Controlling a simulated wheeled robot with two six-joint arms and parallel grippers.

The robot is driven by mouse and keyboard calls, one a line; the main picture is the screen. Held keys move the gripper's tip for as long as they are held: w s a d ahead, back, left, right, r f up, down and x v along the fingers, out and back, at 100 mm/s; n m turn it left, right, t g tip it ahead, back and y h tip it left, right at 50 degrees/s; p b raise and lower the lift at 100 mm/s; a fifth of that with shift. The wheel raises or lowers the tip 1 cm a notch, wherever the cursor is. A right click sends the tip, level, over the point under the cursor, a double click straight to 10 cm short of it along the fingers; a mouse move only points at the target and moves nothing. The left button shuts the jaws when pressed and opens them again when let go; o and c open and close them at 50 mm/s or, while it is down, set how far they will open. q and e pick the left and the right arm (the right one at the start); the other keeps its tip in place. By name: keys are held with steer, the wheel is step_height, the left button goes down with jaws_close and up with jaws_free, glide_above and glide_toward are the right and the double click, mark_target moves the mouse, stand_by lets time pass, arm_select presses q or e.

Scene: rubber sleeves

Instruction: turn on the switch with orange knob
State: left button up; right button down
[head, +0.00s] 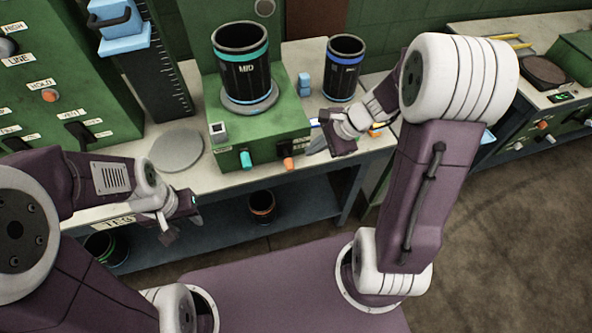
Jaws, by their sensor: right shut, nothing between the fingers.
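The green machine (262,134) on the bench has a small orange knob (289,163) at the right of its front face and a teal knob (246,159) to its left. A label beside the orange knob is partly visible but too small to read. My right gripper (316,146) is shut and empty. In the picture it is just right of the orange knob and slightly above it, with a small gap between them. My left gripper (172,232) hangs in front of the bench, left of and lower than the machine. I cannot tell whether its fingers are apart.
A black MID cylinder (245,85) stands on the machine. A blue-banded cylinder (343,75) stands behind my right gripper. A grey disc (176,150) lies on the bench. The left green panel has another orange knob (49,96). Dark floor is clear at right.

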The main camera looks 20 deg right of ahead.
mark_target(287, 159)
steer(key=x, duration=0.3)
steer(key=d+b+x, duration=0.1)
steer(key=x, duration=0.2)
steer(key=b+x, duration=0.1)
steer(key=x, duration=0.2)
steer(key=shift+w+f, duration=0.2)
steer(key=shift+f, duration=0.55)
